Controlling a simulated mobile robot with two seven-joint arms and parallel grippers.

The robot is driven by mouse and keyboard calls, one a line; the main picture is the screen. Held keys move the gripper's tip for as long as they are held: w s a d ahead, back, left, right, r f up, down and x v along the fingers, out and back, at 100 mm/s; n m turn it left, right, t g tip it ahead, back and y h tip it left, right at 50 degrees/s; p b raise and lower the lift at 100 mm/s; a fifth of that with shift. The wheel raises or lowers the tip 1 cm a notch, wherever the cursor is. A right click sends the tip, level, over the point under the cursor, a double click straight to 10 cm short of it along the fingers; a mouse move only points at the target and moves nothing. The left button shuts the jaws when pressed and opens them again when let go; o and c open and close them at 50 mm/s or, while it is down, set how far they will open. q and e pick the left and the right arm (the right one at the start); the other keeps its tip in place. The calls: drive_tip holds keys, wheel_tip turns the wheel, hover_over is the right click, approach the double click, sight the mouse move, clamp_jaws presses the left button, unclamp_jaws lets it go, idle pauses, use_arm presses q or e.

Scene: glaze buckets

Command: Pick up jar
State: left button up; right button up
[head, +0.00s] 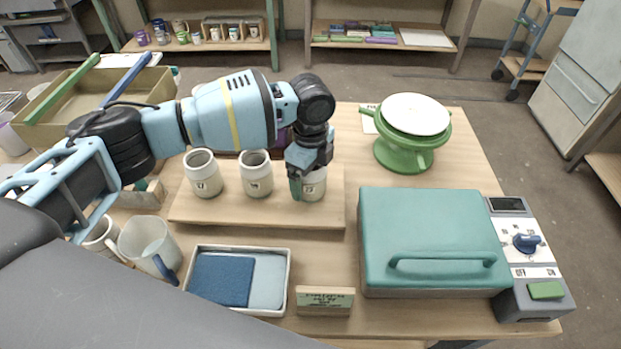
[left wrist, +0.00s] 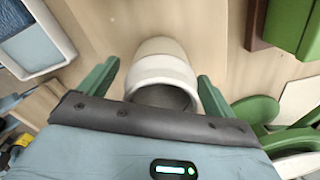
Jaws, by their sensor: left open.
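In the left wrist view, the jar (left wrist: 163,62) lies between the two green fingers (left wrist: 155,90), with gaps showing on both sides. The gripper is open. My right gripper is not in view.
A teal lidded box (head: 430,215) beside a control unit (head: 528,255) is at right. A green wheel stand (head: 404,150) is behind. In front are a tray (head: 240,248) with sponges, a small sign (head: 324,300) and a pitcher (head: 150,245).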

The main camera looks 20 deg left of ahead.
use_arm(q)
drive_tip(key=shift+c, duration=0.3)
drive_tip(key=c, duration=1.2)
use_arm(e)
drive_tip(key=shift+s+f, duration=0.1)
use_arm(q)
drive_tip(key=shift+r, duration=0.2)
